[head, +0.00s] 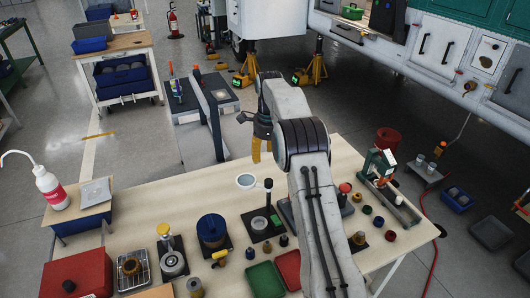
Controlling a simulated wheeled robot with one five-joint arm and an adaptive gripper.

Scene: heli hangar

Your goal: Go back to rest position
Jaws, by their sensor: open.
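My gripper (256,149) is at the end of my arm, which reaches up over the wooden table (150,205) from the bottom of the head view. Its yellow finger points down above the table's far edge. It appears open, with nothing seen in it. A small white round dish (246,181) lies on the table just below and left of the gripper, apart from it. My arm hides part of the table's right half.
Several pots, caps and small fixtures crowd the table's front, including a blue canister (211,229), a green tray (264,280) and a red box (78,275). A green-and-white device (378,166) stands at right. A white bottle (49,187) stands at left. Grey floor lies beyond.

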